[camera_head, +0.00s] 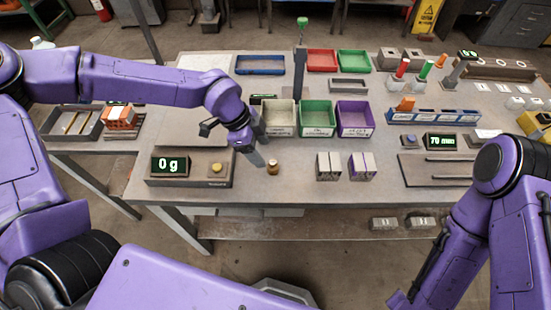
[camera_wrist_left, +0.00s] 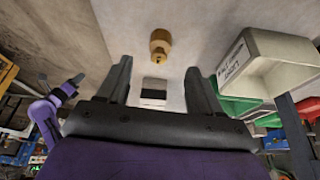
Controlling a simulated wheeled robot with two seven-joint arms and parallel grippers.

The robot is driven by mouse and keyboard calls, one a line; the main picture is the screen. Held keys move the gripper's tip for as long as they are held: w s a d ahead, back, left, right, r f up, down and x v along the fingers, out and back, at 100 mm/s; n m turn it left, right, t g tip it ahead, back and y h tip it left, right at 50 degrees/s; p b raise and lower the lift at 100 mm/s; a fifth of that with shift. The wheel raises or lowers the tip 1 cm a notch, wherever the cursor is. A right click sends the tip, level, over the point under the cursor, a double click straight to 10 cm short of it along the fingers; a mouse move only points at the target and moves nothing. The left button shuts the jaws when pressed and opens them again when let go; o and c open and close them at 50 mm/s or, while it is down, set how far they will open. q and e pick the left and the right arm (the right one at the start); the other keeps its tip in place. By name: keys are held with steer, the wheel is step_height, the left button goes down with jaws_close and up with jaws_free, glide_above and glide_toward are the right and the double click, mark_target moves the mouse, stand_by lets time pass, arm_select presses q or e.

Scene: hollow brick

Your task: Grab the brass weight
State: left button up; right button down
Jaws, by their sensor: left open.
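The brass weight (camera_head: 273,166) is a small knobbed golden cylinder standing on the grey table, right of the scale. It also shows in the left wrist view (camera_wrist_left: 160,42), beyond the fingertips. My left gripper (camera_head: 257,157) is just to the left of the weight in the head view. Its fingers (camera_wrist_left: 160,70) are apart and nothing is held between them. The weight is not between the fingers. My right arm is at the right of the head view, with its lower end cut off by the frame; I cannot make out its gripper.
The scale (camera_head: 188,180) reads 0 g at the left. Beige (camera_head: 279,116), green (camera_head: 317,117) and purple (camera_head: 355,117) bins stand behind the weight. The table in front of the weight is clear.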

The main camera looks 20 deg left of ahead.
mark_target(270, 162)
arm_select(q)
steer(key=shift+s+x, duration=0.2)
steer(key=shift+x, duration=0.85)
steer(key=p+x, duration=0.1)
steer(key=x, duration=0.1)
steer(key=p+x, duration=0.1)
steer(key=x, duration=0.2)
steer(key=shift+w+f, duration=0.25)
jaws_close()
